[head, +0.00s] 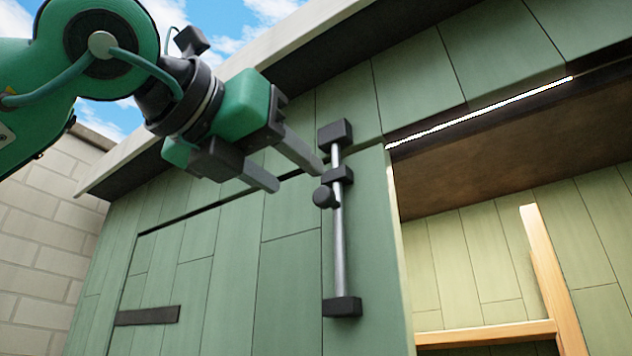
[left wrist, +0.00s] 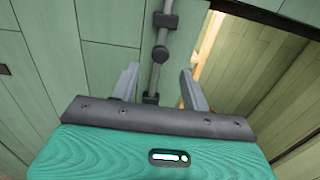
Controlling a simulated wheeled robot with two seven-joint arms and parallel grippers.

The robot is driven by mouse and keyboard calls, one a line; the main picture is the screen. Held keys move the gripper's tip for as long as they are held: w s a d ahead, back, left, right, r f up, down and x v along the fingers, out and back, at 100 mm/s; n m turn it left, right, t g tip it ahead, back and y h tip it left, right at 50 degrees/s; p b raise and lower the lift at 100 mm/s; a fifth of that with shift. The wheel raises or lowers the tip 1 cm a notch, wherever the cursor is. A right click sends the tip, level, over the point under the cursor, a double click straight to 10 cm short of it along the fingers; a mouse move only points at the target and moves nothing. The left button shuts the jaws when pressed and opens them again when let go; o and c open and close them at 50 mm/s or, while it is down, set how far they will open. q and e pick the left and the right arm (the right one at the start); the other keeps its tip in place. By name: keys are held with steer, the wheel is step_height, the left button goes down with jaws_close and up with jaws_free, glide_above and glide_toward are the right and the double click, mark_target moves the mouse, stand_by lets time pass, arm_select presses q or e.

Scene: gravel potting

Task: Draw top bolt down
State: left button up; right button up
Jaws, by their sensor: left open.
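The top bolt (head: 339,235) is a vertical grey metal rod on the green door, held by dark brackets, with a dark round knob (head: 324,197) on its left side near the upper end. My left gripper (head: 298,180) is open and empty, up and to the left of the knob, with its fingers pointing toward the bolt. In the left wrist view the bolt rod (left wrist: 156,77) and its knob (left wrist: 160,53) appear between the two open fingers (left wrist: 160,85), beyond their tips. I cannot tell any contact. My right gripper is in neither view.
The green plank door (head: 235,270) carries a dark strap (head: 147,315) low on the left. To the right is an opening with a wooden frame (head: 545,270) inside. A roof edge (head: 230,75) overhangs above, and a pale block wall (head: 45,225) stands at the left.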

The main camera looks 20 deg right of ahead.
mark_target(320, 195)
arm_select(q)
steer(key=p+x, duration=0.2)
steer(key=x, duration=0.4)
steer(key=shift+w+d+p, duration=0.15)
steer(key=shift+d+p, duration=0.05)
steer(key=shift+p, duration=0.2)
jaws_close()
